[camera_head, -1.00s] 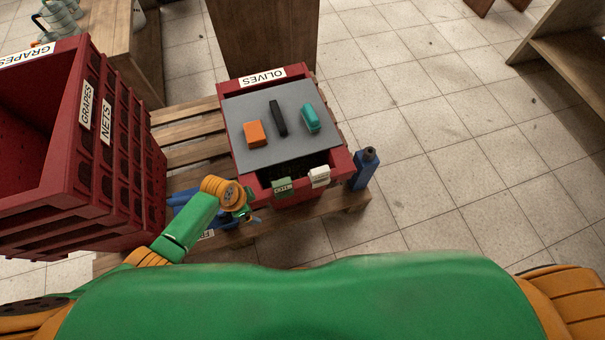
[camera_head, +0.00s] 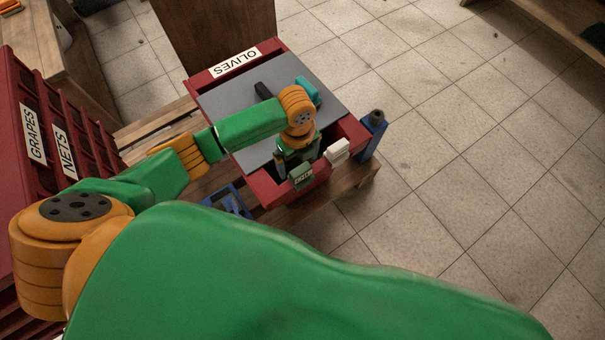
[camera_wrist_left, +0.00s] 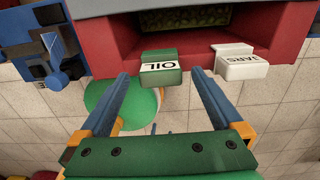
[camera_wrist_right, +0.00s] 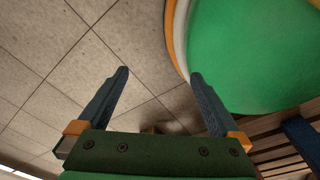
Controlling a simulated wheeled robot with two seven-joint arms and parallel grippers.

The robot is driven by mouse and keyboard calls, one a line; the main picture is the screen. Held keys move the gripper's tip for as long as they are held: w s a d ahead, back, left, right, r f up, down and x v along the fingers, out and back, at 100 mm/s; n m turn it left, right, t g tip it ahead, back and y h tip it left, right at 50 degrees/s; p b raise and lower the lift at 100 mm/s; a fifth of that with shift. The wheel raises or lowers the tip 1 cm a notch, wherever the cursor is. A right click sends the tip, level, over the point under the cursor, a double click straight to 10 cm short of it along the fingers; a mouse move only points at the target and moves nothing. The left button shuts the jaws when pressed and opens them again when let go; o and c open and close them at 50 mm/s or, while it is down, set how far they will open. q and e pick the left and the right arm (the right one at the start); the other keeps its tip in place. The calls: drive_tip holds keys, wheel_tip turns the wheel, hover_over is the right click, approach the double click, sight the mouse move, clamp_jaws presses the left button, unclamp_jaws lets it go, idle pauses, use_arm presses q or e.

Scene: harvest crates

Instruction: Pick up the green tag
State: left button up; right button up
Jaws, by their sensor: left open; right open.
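The green tag (camera_head: 302,178), marked OIL, is on the front rim of the red OLIVES crate (camera_head: 263,187). In the left wrist view the green tag (camera_wrist_left: 160,76) lies ahead, between the two blue fingertips. My left gripper (camera_head: 297,160) is open at the front of the crate, close to the tag; whether a finger touches it I cannot tell. It also shows in the left wrist view (camera_wrist_left: 159,76). My right gripper (camera_wrist_right: 159,73) is open and empty, above the floor.
A white tag (camera_head: 338,150), marked JARS, is on the same rim, right of the green one. A grey panel (camera_head: 225,100) covers most of the crate, with black and teal items on it. Red stacked crates (camera_head: 55,125) stand left.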

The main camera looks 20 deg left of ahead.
sight(299, 168)
use_arm(q)
wheel_tip(299, 168, down, 4)
drive_tip(key=shift+s+d+b, duration=0.15)
drive_tip(key=shift+b, duration=0.5)
drive_tip(key=shift+f, duration=0.3)
drive_tip(key=c, duration=1.3)
drive_tip(key=shift+o, duration=0.2)
drive_tip(key=shift+r+p, duration=0.75)
drive_tip(key=shift+r, duration=0.75)
drive_tip(key=s+d+r+p, duration=0.4)
drive_tip(key=s+d+r, duration=0.2)
drive_tip(key=d+r, duration=0.4)
drive_tip(key=d, duration=0.2)
drive_tip(key=shift+d, duration=0.3)
use_arm(e)
drive_tip(key=r, duration=0.3)
drive_tip(key=shift+s+a+r, duration=0.2)
drive_tip(key=shift+s+a, duration=0.1)
use_arm(q)
drive_tip(key=shift+r, duration=0.1)
use_arm(e)
drive_tip(key=shift+d, duration=0.1)
